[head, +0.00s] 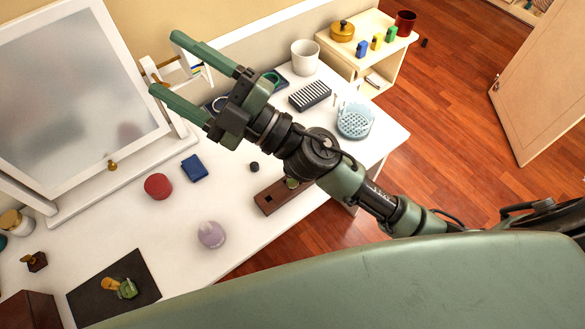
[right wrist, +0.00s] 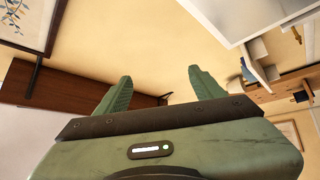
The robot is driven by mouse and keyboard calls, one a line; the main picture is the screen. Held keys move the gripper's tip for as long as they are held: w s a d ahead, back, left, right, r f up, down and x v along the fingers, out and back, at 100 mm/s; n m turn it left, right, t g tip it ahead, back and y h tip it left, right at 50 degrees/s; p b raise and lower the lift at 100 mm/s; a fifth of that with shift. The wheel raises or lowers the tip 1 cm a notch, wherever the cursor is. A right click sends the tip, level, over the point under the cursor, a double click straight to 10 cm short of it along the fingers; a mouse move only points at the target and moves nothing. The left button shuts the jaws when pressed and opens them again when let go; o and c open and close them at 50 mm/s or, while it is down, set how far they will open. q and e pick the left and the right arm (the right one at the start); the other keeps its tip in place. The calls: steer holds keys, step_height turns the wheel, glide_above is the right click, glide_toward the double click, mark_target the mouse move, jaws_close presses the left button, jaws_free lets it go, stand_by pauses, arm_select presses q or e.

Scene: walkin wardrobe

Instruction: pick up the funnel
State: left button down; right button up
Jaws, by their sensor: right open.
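A lilac, rounded object with a narrow top, which looks like the funnel (head: 211,235), stands on the white table near its front edge in the head view. My right gripper (head: 168,64) is open and empty, raised over the back of the table before the mirror, well apart from the lilac object. The right wrist view shows its two green fingers spread (right wrist: 161,86) with nothing between them; the lilac object is not seen there. My left gripper is not in view.
The white table (head: 115,225) holds a red round item (head: 158,186), a blue box (head: 194,167), a brown wooden tray (head: 270,198) and a dark mat (head: 90,298). A mirror (head: 75,95) stands at the back. A light blue perforated item (head: 355,121) lies right. Bare tabletop surrounds the lilac object.

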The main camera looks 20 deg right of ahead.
steer(key=s+a+f+n+g+y, duration=0.2)
steer(key=s+a+n+g+y, duration=0.15)
steer(key=a+n+g, duration=0.35)
steer(key=n+g+h, duration=0.8)
steer(key=n+h, duration=0.1)
steer(key=h, duration=1.3)
glide_above(292, 173)
steer(key=f, duration=1.8)
steer(key=w+f, duration=0.1)
steer(key=f, duration=0.8)
steer(key=f+p, duration=0.1)
steer(key=f, duration=0.1)
steer(key=f+p, duration=0.1)
steer(key=f, duration=0.1)
steer(key=f+p, duration=0.1)
steer(key=f, duration=0.1)
steer(key=shift+d+f, duration=0.1)
steer(key=shift+d, duration=0.25)
steer(key=shift+w+f, duration=0.1)
steer(key=shift+f, duration=0.4)
steer(key=c, duration=1.4)
